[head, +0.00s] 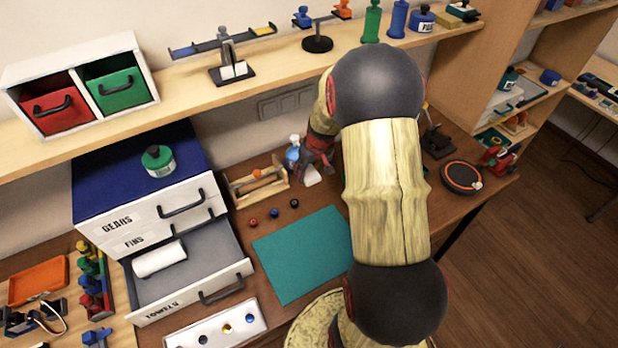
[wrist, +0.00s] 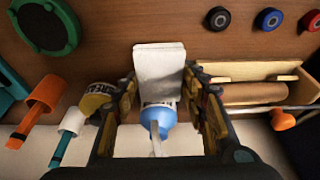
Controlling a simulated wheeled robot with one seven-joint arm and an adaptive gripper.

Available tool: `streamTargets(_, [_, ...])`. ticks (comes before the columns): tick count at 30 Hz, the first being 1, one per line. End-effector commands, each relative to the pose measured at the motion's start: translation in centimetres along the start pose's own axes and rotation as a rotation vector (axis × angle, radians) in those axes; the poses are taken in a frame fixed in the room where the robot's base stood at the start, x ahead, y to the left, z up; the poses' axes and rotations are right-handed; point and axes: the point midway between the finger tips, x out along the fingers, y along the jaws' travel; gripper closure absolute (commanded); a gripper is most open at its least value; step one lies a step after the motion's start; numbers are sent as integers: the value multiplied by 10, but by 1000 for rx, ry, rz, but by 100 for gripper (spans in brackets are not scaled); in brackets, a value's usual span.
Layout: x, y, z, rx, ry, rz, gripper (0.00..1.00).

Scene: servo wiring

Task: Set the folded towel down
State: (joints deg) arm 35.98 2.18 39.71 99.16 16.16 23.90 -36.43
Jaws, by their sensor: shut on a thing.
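The folded towel (wrist: 160,72) is a white, flat-sided bundle between the fingers of my gripper (wrist: 158,98) in the wrist view. My gripper is shut on it. In the head view the towel (head: 312,177) shows as a small white patch below my gripper (head: 316,166), over the back of the brown workbench. I cannot tell whether its lower end touches the bench top. My arm hides part of the bench to the right.
A blue and white spray bottle (head: 292,154) stands close behind the towel. A wooden tray (head: 236,190) is to the left. A teal mat (head: 305,255) lies in front, bare where visible. Small coloured rings lie between. An open drawer (head: 200,270) holds a white roll (head: 160,258).

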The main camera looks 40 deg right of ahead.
Motion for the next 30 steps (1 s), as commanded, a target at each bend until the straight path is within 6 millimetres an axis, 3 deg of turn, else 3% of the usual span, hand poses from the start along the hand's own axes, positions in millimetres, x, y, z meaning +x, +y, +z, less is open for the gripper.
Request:
streamTargets(9, [23,8,-7,2,0,0,74])
streamTargets(15, [49,8,2,1,0,0,74])
streamTargets(27, [53,8,3,1,1,0,74])
streamTargets(28, [52,8,3,0,1,0,56])
streamTargets(30, [52,8,3,0,1,0,52])
